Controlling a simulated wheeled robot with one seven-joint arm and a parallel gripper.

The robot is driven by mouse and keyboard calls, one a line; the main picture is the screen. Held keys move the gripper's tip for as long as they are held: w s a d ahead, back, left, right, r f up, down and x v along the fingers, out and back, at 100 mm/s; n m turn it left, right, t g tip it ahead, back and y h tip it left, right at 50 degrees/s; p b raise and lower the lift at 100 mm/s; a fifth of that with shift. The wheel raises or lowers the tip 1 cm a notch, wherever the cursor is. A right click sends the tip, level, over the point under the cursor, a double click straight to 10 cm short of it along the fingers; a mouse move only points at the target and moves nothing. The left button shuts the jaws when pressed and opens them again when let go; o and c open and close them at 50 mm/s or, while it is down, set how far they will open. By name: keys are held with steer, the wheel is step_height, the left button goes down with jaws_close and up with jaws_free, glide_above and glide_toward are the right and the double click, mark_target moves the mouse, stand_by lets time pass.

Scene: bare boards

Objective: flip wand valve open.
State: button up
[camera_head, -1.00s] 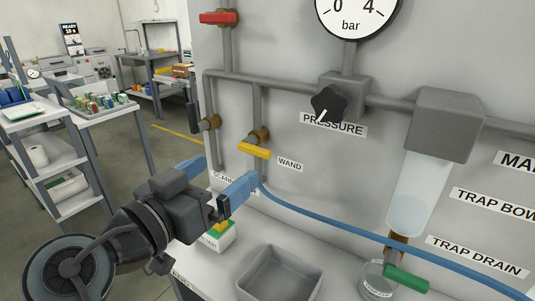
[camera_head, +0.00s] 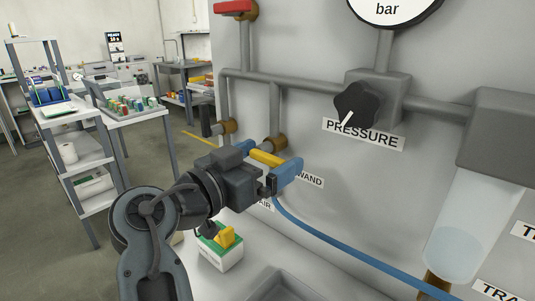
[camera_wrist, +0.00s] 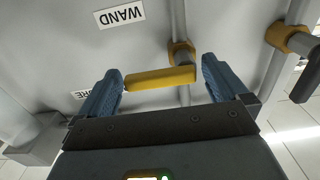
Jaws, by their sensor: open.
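The wand valve has a yellow lever (camera_head: 266,158) on a brass body (camera_head: 274,144), fitted to a grey vertical pipe. The lever lies across the pipe, pointing right towards the WAND label (camera_head: 312,179), which a finger partly hides. My gripper (camera_head: 268,163) is open at the lever, with one blue finger near each end of it. In the wrist view the yellow lever (camera_wrist: 160,78) spans the gap between the open fingers of my gripper (camera_wrist: 163,82). I cannot tell whether either finger touches it.
A second valve with a black handle (camera_head: 207,120) stands just left. A red-handled valve (camera_head: 235,8) is above. The black pressure knob (camera_head: 357,104) is to the right. A blue hose (camera_head: 340,245) runs below the gripper.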

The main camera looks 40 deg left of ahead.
mark_target(254, 149)
steer(key=shift+w, duration=0.35)
steer(key=shift+c, duration=0.5)
steer(key=c, duration=0.8)
steer(key=shift+d, duration=0.1)
steer(key=shift+c, duration=0.2)
steer(key=n, duration=0.1)
steer(key=r+n+p, duration=0.1)
steer(key=n, duration=0.1)
steer(key=n+p, duration=0.1)
steer(key=n, duration=0.1)
steer(key=n+p, duration=0.1)
steer(key=n, duration=0.1)
steer(key=r+n, duration=0.1)
steer(key=shift+w+a+n+p, duration=0.1)
steer(key=shift+a+n+p, duration=0.3)
steer(key=n+p, duration=0.2)
steer(key=n, duration=0.1)
steer(key=a+r+n+p, duration=0.1)
steer(key=shift+n, duration=0.3)
steer(key=shift+a+n+p, duration=0.3)
steer(key=shift+n+p, duration=0.4)
steer(key=shift+n, duration=0.45)
steer(key=shift+a+n+p, duration=0.3)
steer(key=shift+n+p, duration=0.4)
steer(key=shift+n, duration=0.45)
steer(key=shift+a, duration=0.1)
